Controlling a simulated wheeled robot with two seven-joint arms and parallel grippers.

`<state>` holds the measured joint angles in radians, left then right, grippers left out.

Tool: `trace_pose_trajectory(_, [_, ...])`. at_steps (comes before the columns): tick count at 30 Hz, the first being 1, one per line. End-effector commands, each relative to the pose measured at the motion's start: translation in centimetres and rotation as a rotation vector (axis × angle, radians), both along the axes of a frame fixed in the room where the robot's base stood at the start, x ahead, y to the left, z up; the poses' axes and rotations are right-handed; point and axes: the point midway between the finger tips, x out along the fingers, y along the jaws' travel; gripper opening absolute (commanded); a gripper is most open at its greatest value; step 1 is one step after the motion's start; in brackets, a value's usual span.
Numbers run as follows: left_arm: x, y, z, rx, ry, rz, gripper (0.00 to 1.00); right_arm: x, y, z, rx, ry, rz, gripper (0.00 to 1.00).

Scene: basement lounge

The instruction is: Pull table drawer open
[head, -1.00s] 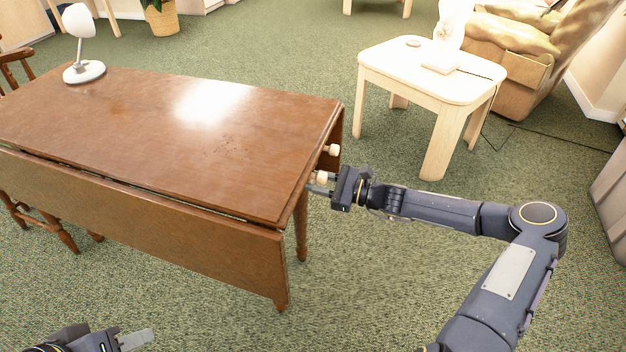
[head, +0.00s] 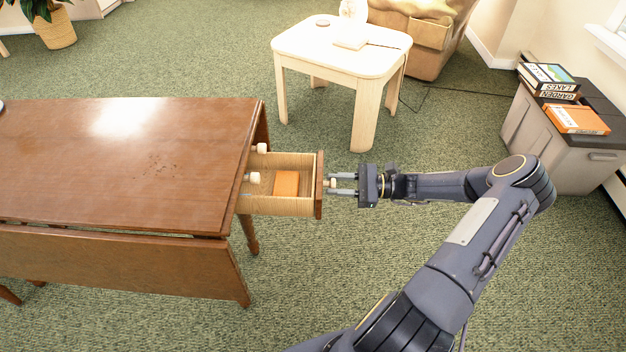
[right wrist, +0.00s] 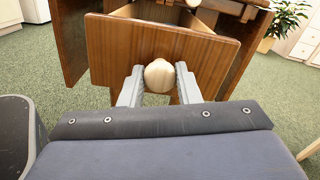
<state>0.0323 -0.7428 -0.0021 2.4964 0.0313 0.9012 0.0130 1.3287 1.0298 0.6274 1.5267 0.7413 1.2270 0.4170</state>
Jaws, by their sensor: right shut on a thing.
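The brown wooden table (head: 130,150) stands at the left in the head view. Its drawer (head: 280,207) sticks out from the table's right end, with light wood sides and a brown front. The drawer front (right wrist: 110,45) fills the upper middle of the right wrist view. My right gripper (head: 338,183) is shut on the drawer's round pale knob (right wrist: 159,76), with one finger on each side of it. An orange block (head: 286,183) lies inside the drawer. My left gripper is out of view.
A pale side table (head: 340,48) stands behind, clear of the drawer. Green carpet around my right arm is free.

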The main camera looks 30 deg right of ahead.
Motion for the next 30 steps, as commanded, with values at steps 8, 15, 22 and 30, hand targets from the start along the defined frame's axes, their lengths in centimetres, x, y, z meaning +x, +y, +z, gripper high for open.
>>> trace_pose_trajectory(8, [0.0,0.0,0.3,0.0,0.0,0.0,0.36,-1.7,-2.5,0.0,-0.001,-0.001,0.0,0.0])
trace_pose_trajectory(15, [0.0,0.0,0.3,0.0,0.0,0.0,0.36,-2.0,-3.0,0.0,0.001,-0.002,0.001,0.0])
trace_pose_trajectory(22, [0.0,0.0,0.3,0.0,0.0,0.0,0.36,-2.0,-3.0,0.0,0.001,-0.002,0.001,0.0])
trace_pose_trajectory(30, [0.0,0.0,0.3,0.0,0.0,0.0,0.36,-2.0,-3.0,0.0,0.0,-0.001,0.001,0.52])
